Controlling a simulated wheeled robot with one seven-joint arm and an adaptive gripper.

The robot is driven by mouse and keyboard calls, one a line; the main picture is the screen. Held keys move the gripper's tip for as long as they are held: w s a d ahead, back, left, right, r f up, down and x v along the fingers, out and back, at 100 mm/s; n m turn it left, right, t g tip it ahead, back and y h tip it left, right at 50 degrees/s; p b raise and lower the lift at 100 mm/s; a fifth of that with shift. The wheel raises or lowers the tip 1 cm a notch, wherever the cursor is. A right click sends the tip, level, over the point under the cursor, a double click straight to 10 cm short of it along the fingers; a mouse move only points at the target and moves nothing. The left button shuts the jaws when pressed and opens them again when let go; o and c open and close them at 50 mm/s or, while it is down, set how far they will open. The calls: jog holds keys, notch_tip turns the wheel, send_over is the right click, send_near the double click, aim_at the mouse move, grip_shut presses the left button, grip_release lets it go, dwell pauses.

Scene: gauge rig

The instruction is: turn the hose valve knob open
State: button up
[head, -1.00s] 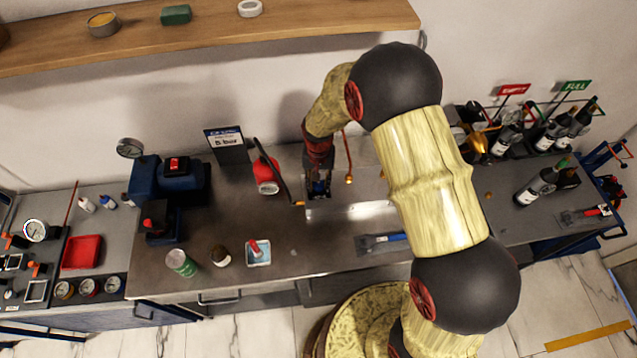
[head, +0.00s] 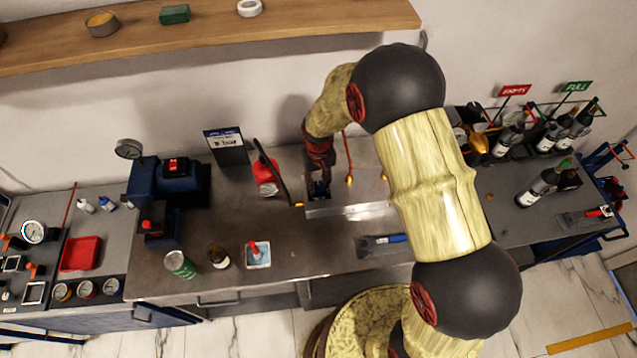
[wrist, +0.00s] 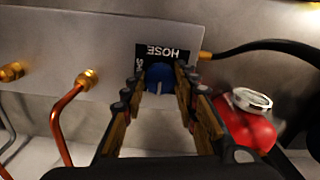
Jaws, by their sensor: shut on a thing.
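The hose valve knob (wrist: 159,75) is a blue round knob on a grey metal panel, under a black label (wrist: 163,53) that reads "HOSE". In the wrist view my gripper (wrist: 160,85) has its two fingers on either side of the knob, shut on it. The fingers hide the knob's sides. In the head view my gripper (head: 319,188) is at the panel (head: 350,208) on the bench, and the knob is mostly hidden there.
A black hose (wrist: 260,46) leaves a brass fitting right of the knob. A red bottle with a round gauge (wrist: 250,98) stands close to the right finger. A copper pipe (wrist: 62,120) runs down at left. A blue-handled scraper (head: 382,241) lies on the bench in front.

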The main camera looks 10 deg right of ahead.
aim_at(318, 186)
jog(key=shift+w+r, duration=0.1)
jog(key=o, duration=1.2)
jog(key=shift+c, duration=0.2)
notch_tip(318, 186, up, 12)
